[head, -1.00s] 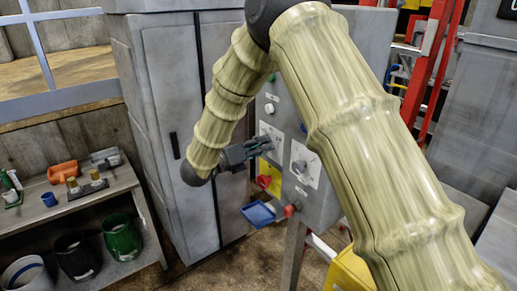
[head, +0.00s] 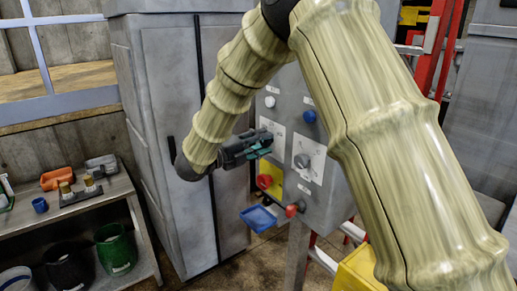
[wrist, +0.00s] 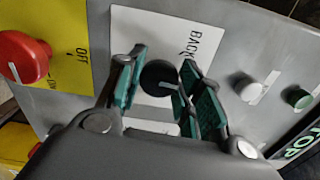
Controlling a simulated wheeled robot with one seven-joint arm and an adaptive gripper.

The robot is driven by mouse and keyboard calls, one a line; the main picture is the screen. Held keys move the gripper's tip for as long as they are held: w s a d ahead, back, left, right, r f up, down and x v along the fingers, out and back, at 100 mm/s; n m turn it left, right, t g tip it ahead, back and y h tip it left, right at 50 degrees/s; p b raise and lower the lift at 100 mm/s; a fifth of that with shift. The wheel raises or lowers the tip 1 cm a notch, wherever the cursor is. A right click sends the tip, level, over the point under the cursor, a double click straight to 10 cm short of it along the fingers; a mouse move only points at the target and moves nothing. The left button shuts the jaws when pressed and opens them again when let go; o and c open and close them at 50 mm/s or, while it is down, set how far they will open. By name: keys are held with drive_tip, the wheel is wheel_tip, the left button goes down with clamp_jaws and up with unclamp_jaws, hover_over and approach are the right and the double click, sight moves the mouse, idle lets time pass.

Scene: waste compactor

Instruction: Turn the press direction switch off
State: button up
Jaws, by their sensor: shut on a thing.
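In the head view my gripper (head: 266,145) reaches the plate on the grey control box (head: 325,190) from the left, and hides the knob.
A red knob (wrist: 24,58) sits on a yellow plate marked OFF beside the switch. A white button (wrist: 248,88) and a green button (wrist: 298,97) are on the other side. A grey cabinet (head: 165,60) stands behind.

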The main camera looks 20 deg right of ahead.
drive_tip(key=shift+d+n, duration=0.1)
drive_tip(key=shift+n, duration=0.5)
drive_tip(key=o, duration=1)
drive_tip(key=shift+d, duration=0.1)
drive_tip(key=shift+a, duration=0.2)
drive_tip(key=v, duration=1.1)
drive_tip(key=shift+s+a, duration=0.15)
drive_tip(key=shift+a, duration=0.25)
